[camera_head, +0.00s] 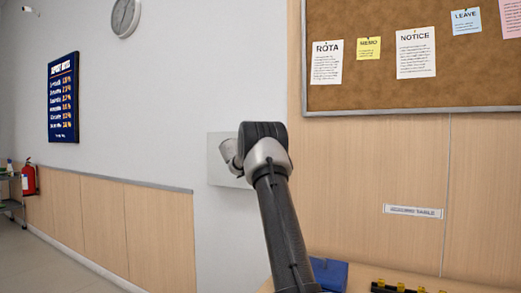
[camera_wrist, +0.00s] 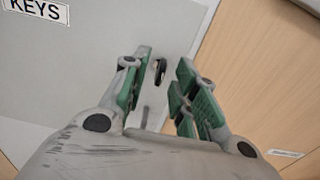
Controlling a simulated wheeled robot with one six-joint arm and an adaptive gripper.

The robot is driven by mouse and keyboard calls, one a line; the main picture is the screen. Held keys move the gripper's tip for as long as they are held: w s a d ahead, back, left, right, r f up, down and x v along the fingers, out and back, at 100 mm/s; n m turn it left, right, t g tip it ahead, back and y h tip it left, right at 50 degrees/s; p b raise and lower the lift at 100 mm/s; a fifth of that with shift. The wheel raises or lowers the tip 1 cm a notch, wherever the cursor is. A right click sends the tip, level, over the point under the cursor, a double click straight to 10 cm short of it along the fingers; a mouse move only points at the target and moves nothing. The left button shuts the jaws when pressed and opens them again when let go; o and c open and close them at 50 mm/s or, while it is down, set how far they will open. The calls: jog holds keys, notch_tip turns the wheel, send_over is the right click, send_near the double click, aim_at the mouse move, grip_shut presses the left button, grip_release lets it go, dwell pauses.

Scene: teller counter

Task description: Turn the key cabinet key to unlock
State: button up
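The key cabinet (camera_wrist: 75,75) is a pale grey door with a KEYS label (camera_wrist: 37,9) in the wrist view. In the head view the cabinet (camera_head: 217,172) hangs on the white wall, partly hidden behind my arm. A small dark key (camera_wrist: 160,71) stands out near the door's right edge. My gripper (camera_wrist: 164,62) is open, with its green-padded fingers on either side of the key. The right finger shows a gap to the key; whether the left one touches it I cannot tell. The key and fingertips are hidden in the head view.
A wood panel (camera_wrist: 265,75) lies right of the cabinet. A cork board (camera_head: 375,85) with notices hangs at upper right. Below are a blue object (camera_head: 330,273) and a dark tray with yellow pieces (camera_head: 400,287). A fire extinguisher (camera_head: 29,179) is far left.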

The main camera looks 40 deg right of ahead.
jog(key=shift+x, duration=1.45)
jog(key=shift+s, duration=0.1)
grip_shut()
